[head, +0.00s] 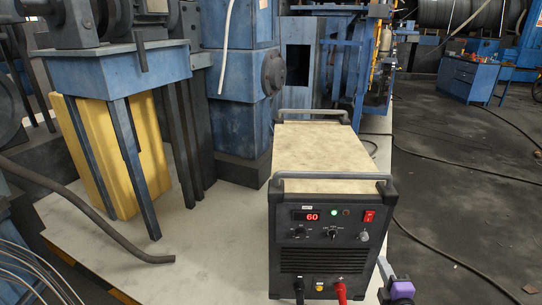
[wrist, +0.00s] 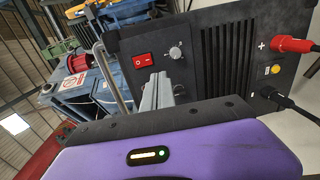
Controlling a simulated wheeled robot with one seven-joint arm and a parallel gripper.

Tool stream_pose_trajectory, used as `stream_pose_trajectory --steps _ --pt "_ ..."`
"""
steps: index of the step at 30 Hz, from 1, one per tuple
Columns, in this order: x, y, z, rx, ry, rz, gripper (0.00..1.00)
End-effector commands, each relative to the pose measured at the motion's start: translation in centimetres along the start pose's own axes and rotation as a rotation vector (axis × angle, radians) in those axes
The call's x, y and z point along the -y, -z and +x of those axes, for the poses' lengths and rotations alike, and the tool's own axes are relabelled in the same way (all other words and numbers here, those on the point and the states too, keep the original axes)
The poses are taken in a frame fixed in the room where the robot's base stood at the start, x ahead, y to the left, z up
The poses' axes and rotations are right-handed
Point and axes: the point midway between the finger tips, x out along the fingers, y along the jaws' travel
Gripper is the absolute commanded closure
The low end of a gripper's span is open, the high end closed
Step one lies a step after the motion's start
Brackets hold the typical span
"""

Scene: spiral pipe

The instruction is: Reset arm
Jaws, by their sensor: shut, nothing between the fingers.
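My gripper (wrist: 157,88) shows in the wrist view as grey fingers beyond the purple wrist housing. The fingers are together with nothing between them. They stand in front of the black front panel of a welding machine (wrist: 215,60), apart or touching I cannot tell. In the head view, only a small part of my arm with its purple housing shows at the bottom edge, right of the welding machine (head: 325,235). The machine's display reads 60 and its green light is lit. A red plug (head: 341,291) and a black plug (head: 299,289) are in its lower front.
The machine stands on a pale platform (head: 110,245) with metal handles on top. A blue-framed machine (head: 115,70) and a yellow block (head: 150,150) stand at left. A dark hose (head: 90,205) lies there. Dark floor (head: 460,200) with cables is open at right; a blue workbench (head: 470,80) stands beyond.

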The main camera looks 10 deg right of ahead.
Motion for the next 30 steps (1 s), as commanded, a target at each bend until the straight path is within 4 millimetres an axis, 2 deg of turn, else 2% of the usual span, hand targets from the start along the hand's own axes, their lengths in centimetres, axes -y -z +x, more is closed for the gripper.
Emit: stream_pose_trajectory --steps 3,7,11,14,21,30 --pt "-0.5 0.0 0.0 0.001 -0.013 0.014 1.0" --pt "-4.0 0.0 -0.4 -0.003 -0.091 0.115 1.0" --pt "-5.7 1.3 -3.7 -0.026 -0.149 0.288 1.0" --pt "-6.2 3.1 -7.4 -0.057 -0.171 0.442 1.0" --pt "-6.7 7.5 -18.0 -0.128 -0.155 0.821 1.0" --pt "-8.2 10.4 -30.4 -0.161 -0.034 1.218 1.0"
